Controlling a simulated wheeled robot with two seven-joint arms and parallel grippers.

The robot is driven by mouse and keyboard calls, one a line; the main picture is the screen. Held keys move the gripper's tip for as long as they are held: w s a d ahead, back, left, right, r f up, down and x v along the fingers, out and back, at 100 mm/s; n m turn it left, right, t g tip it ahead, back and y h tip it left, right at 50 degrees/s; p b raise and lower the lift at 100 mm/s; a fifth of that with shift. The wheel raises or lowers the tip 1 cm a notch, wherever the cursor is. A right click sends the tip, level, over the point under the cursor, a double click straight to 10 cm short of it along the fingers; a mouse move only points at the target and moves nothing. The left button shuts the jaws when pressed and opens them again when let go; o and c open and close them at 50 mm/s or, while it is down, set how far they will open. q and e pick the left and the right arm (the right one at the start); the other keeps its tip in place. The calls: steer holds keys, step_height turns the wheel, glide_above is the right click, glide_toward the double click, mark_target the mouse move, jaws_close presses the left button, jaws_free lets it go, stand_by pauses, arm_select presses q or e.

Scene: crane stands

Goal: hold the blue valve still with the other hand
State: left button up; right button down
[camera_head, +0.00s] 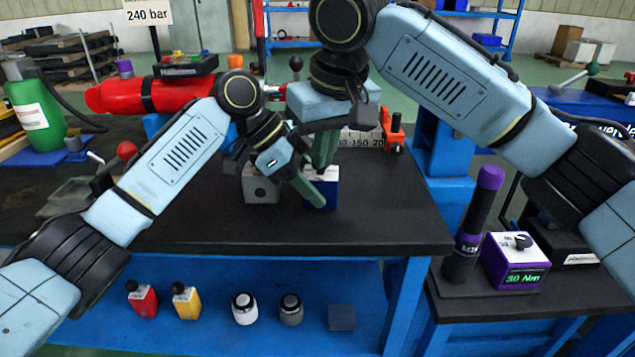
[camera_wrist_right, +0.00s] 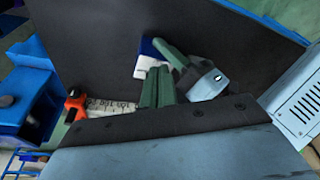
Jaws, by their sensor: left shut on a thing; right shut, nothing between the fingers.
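The blue valve (camera_head: 325,192), a small blue block with a white top, stands on the black bench top. It also shows in the right wrist view (camera_wrist_right: 148,48), partly hidden by green fingers. My left gripper (camera_head: 313,195) reaches in from the left, its green fingers shut on the blue valve from the near side. My right gripper (camera_head: 325,152) points down just behind and above the valve. Its green fingers are closed together and empty, as the right wrist view (camera_wrist_right: 157,84) shows. Whether they touch the valve cannot be told.
A grey block (camera_head: 261,189) with a round hole stands left of the valve. Behind are a numbered scale (camera_head: 362,139) and an orange part (camera_head: 394,136). A red cylinder (camera_head: 180,93) lies back left. A purple box (camera_head: 515,262) reading 30 Nm is at right. The bench front is clear.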

steer(key=v, duration=0.3)
steer(key=w+v, duration=0.1)
steer(key=shift+s+a+r, duration=0.1)
steer(key=shift+a+r, duration=0.15)
steer(key=shift+r, duration=0.15)
steer(key=shift+w+d+f, duration=0.25)
steer(key=shift+d+f, duration=0.1)
steer(key=shift+f, duration=0.65)
steer(key=shift+w+d+f, duration=0.25)
steer(key=shift+d+f, duration=0.05)
steer(key=shift+f, duration=0.75)
steer(key=shift+w+d+f, duration=0.25)
steer(key=shift+d+f, duration=0.1)
steer(key=shift+f, duration=0.65)
steer(key=shift+w+a, duration=0.15)
steer(key=shift+a, duration=0.05)
